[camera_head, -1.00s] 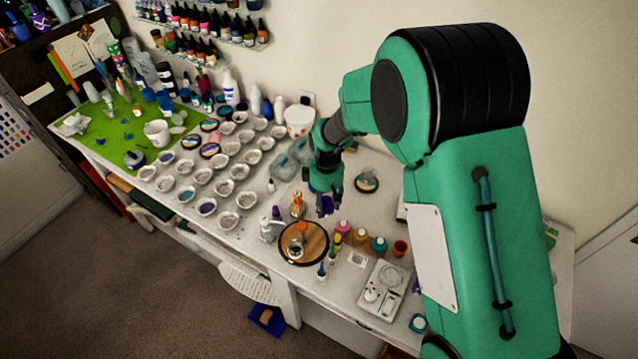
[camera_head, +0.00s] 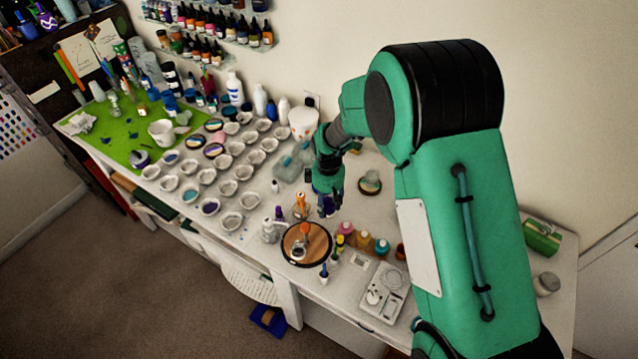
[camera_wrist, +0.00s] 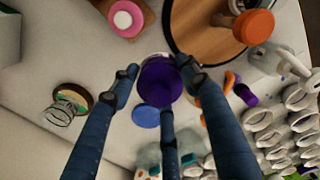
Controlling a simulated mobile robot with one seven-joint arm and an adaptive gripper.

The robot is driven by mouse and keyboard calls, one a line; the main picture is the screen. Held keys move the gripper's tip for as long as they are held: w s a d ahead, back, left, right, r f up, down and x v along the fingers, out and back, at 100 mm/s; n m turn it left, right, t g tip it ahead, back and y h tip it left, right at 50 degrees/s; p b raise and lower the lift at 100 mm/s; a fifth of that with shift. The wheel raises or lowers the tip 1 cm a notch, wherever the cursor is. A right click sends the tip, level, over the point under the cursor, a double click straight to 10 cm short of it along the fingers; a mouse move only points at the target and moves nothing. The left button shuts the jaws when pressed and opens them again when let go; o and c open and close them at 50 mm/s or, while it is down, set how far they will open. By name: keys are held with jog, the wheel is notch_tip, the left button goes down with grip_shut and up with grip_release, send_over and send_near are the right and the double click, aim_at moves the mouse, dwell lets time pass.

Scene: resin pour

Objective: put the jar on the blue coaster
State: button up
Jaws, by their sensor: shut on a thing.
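A jar with a purple lid (camera_wrist: 160,82) is between the three fingers of my gripper (camera_wrist: 160,84), which is shut on it. In the head view, my gripper (camera_head: 328,198) is low over the table, behind the round wooden board, and a bit of purple shows between its fingers. The blue coaster (camera_wrist: 145,116) is a small flat disc on the white table, just below the jar in the wrist view and partly hidden by a finger. I cannot make out the coaster in the head view. I cannot tell whether the jar touches the table.
The round wooden board (camera_head: 318,241) holds small items, with orange-topped bottle (camera_head: 301,205) beside it. Several paint jars (camera_head: 363,240) stand to the right. A glass jar on a round coaster (camera_head: 370,183) stands behind my gripper. Several white cups (camera_head: 228,187) fill the table's left.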

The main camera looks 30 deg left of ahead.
jog(key=w+a, duration=0.3)
jog(key=w+a+f, duration=0.1)
jog(key=w+a, duration=0.2)
jog(key=w+a+p, duration=0.1)
jog(key=w+a, duration=0.2)
jog(key=w, duration=0.1)
jog(key=shift+a+f, duration=0.15)
jog(key=shift+a, duration=0.1)
dwell(0.3)
jog(key=shift+f, duration=1.75)
jog(key=shift+f, duration=0.1)
jog(key=o, duration=1.3)
notch_tip(320, 180, up, 12)
jog(key=shift+r, duration=0.1)
